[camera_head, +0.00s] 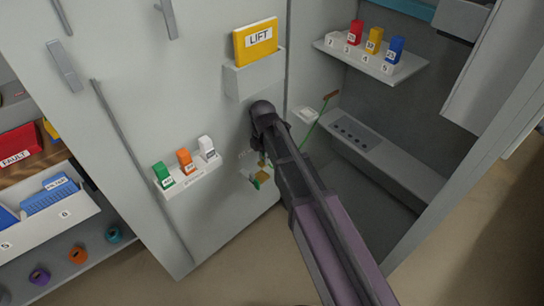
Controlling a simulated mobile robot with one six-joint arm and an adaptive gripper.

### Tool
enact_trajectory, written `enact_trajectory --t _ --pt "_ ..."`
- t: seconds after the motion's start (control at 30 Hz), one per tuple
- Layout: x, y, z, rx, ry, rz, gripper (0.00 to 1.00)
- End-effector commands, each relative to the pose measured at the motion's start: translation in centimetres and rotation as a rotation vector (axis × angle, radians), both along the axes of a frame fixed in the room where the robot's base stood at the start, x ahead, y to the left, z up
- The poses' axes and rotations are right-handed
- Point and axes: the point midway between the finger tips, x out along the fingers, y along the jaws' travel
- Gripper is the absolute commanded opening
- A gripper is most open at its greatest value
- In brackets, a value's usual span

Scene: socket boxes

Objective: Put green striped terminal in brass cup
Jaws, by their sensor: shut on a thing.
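My gripper (262,156) is at the front of the grey cabinet, mostly hidden behind my own dark arm. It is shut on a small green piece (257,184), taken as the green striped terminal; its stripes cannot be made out. A brass-coloured patch (262,175), likely the brass cup, shows right beside the green piece, in a pale bracket low on the panel. Whether the terminal is inside the cup or only next to it cannot be told.
A white rack (190,178) with green, orange and white blocks is left of my gripper. A yellow LIFT binder (256,41) sits in a holder above. A numbered shelf (370,58) holds red, yellow and blue blocks. A green rod with a brown end (321,106) leans at right.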

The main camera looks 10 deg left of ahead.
Motion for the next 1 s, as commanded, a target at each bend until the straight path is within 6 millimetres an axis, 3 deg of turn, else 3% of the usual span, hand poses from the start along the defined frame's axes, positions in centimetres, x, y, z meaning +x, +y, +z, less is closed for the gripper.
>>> enact_trajectory --t 0.2,0.67,1.0 --pt "-0.3 1.0 -0.9 0.0 0.0 0.092 0.0" --pt "-0.3 1.0 -1.0 0.0 0.0 0.101 0.0" --pt "-0.3 1.0 -2.9 0.0 0.0 0.1 0.0"
